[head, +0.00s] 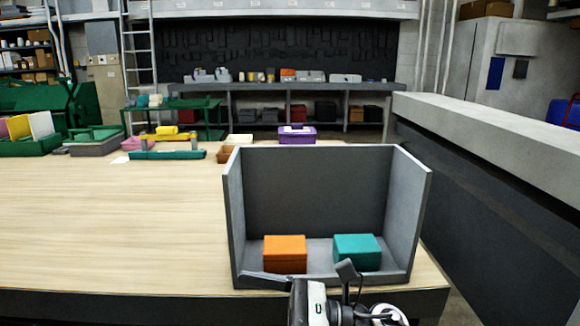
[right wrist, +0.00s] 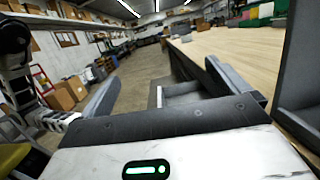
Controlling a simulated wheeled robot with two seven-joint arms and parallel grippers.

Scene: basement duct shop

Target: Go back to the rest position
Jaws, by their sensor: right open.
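My right gripper (head: 303,275) is at the bottom of the head view, at the front edge of the grey open-fronted box. In the right wrist view, my right gripper (right wrist: 163,76) has its two fingers spread wide with nothing between them. An orange block (head: 285,254) and a teal block (head: 357,252) stand apart on the floor of the grey box (head: 310,190). Both are clear of the fingers. My left gripper does not show in either view.
The grey box stands at the right front of the wooden table (head: 110,225), whose left part is clear. Behind it are a purple container (head: 297,134), a small brown bin (head: 226,154) and green trays (head: 30,146). A long grey ledge (head: 490,150) runs along the right.

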